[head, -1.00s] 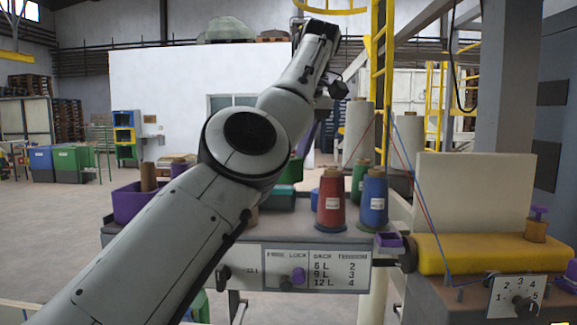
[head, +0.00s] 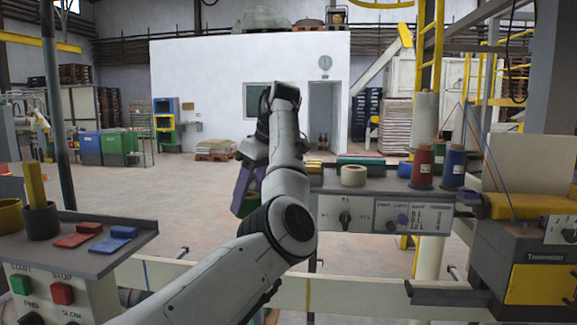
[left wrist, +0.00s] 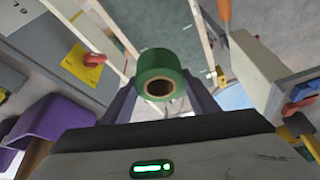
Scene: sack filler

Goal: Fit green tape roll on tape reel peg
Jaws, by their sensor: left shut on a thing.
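A green tape roll (left wrist: 160,66) is held between the purple-grey fingers of my left gripper, with its open brown core facing the left wrist camera. In the head view my left gripper (head: 247,184) hangs left of the bench, fingers pointing down. I cannot clearly make out the tape reel peg in either view. My right gripper is not in view.
A grey bench (head: 335,187) carries a white roll (head: 353,176), a red cone (head: 422,167) and a blue cone (head: 453,166). A control stand (head: 130,243) is at left. A purple bin (left wrist: 50,128) is left in the wrist view. Open floor lies behind.

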